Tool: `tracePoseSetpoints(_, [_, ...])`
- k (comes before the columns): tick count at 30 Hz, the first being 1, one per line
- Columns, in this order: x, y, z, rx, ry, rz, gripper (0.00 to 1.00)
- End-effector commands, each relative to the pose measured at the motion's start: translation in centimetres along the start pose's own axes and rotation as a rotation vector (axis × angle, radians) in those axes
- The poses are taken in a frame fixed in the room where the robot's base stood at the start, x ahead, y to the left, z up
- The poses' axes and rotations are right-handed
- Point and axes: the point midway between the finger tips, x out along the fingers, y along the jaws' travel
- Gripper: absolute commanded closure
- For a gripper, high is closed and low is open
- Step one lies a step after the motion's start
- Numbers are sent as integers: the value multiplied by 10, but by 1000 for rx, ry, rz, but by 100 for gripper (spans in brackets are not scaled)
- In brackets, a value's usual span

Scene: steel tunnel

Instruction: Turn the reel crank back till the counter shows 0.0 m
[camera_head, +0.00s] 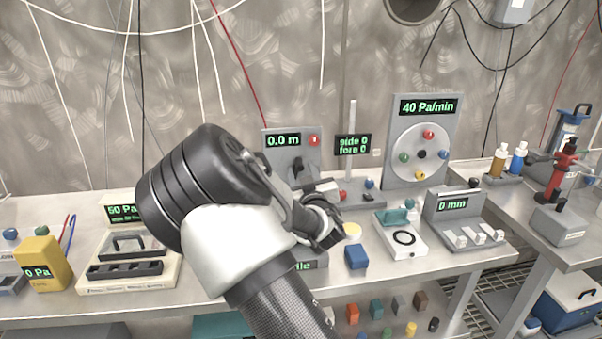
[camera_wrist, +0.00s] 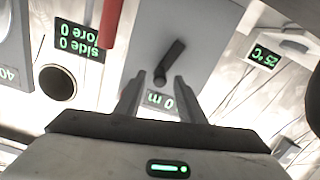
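The reel unit is a grey upright panel (camera_head: 270,162) at the back of the bench, with a green-lit counter (camera_head: 283,140) reading 0.0 m and a dark crank (camera_head: 298,167) below it. In the wrist view, which looks upside down, the crank (camera_wrist: 170,62) lies at a slant just beyond my fingertips, apart from them. The counter (camera_wrist: 160,100) shows partly between the fingers. My gripper (camera_wrist: 160,80) is open and empty, its two fingers spread. In the head view my gripper (camera_head: 328,228) is in front of the panel, partly hidden by my own wrist.
A red button (camera_head: 314,140) sits beside the counter. A "side 0 fore 0" display (camera_head: 353,145) on a post and a 40 Pa/min dial panel (camera_head: 391,120) stand to the right. A blue block (camera_head: 356,257) lies near the bench's front edge. A yellow box (camera_head: 42,262) stands far left.

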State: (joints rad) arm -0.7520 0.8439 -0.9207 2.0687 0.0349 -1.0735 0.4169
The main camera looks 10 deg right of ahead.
Motion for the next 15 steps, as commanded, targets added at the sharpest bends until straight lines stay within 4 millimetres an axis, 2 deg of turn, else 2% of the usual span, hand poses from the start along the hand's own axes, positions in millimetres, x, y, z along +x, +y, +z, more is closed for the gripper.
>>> tracePoseSetpoints(4, [11,0,0,-2,0,1,64])
tracePoseSetpoints(13, [13,0,0,0,0,0,64])
tracePoseSetpoints(14, [13,0,0,0,0,0,66])
tracePoseSetpoints(15, [13,0,0,0,0,0,73])
